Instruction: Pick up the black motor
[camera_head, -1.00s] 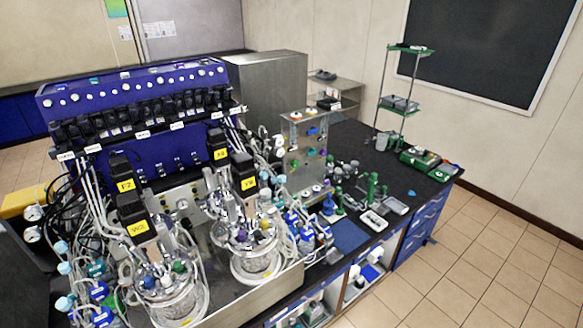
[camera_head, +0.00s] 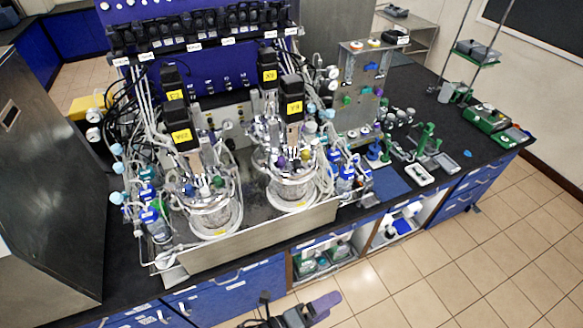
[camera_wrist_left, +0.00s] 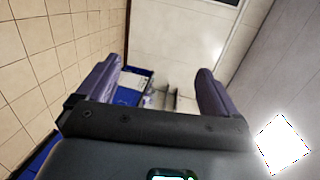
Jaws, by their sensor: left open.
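Several black motors with yellow labels stand upright on the twin glass bioreactors in the head view. Two are on the left, a front one (camera_head: 182,120) and one behind it (camera_head: 172,80). Two are on the right, a front one (camera_head: 291,92) and one behind it (camera_head: 267,60). I cannot tell which one the task means. My left gripper (camera_head: 312,309) is at the bottom edge of the head view, in front of the bench and apart from the motors. In the left wrist view its purple fingers (camera_wrist_left: 160,82) are spread with nothing between them. My right gripper is not in view.
A blue control unit (camera_head: 205,65) stands behind the reactors. Tubes and small bottles crowd around the vessels. A steel cabinet (camera_head: 45,180) is at the left. Green labware (camera_head: 425,138) lies on the black bench at the right. The tiled floor (camera_head: 430,265) before the bench is clear.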

